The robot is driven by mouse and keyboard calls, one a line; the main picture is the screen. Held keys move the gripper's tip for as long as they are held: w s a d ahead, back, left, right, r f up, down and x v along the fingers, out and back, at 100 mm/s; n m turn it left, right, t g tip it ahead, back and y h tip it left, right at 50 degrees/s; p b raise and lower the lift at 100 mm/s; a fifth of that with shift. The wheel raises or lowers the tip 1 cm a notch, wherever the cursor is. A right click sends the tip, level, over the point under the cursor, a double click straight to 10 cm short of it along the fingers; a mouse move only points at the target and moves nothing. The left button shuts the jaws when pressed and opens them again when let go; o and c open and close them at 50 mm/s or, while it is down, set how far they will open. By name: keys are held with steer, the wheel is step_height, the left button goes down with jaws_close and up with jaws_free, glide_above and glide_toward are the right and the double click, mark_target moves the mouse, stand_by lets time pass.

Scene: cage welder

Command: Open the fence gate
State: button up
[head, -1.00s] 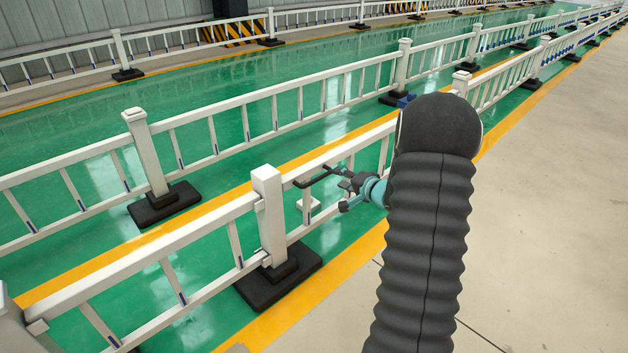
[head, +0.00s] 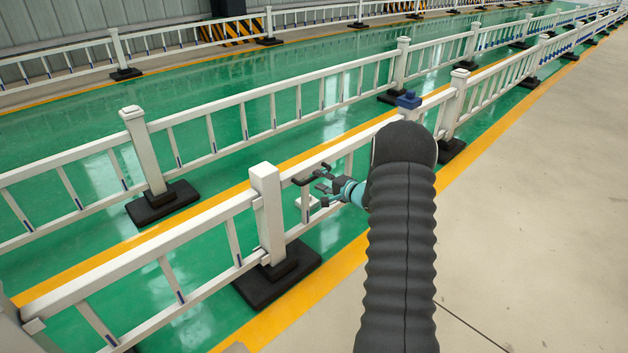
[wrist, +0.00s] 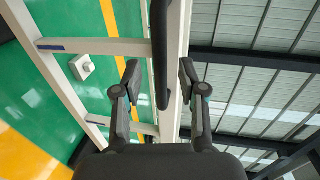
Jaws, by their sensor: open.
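The fence gate (head: 350,143) is the white railed panel to the right of the near white post (head: 267,215), and it lies in line with the fence. A black bar handle (head: 302,181) sits at its top rail, close to that post. My gripper (head: 322,181) is at the handle, with my arm hiding part of the gate behind it. In the wrist view the black handle (wrist: 160,50) runs lengthwise between my two open fingers (wrist: 160,80). A gap shows on each side, and I cannot tell whether either finger touches it.
A blue block (head: 408,100) sits on top of the rail farther right. A small white box (wrist: 82,66) shows beyond the gate bars. Black post bases (head: 278,275) stand on the floor. Bare grey floor (head: 540,220) lies open to the right.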

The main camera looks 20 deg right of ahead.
mark_target(316, 178)
steer(key=shift+x, duration=1.75)
jaws_close()
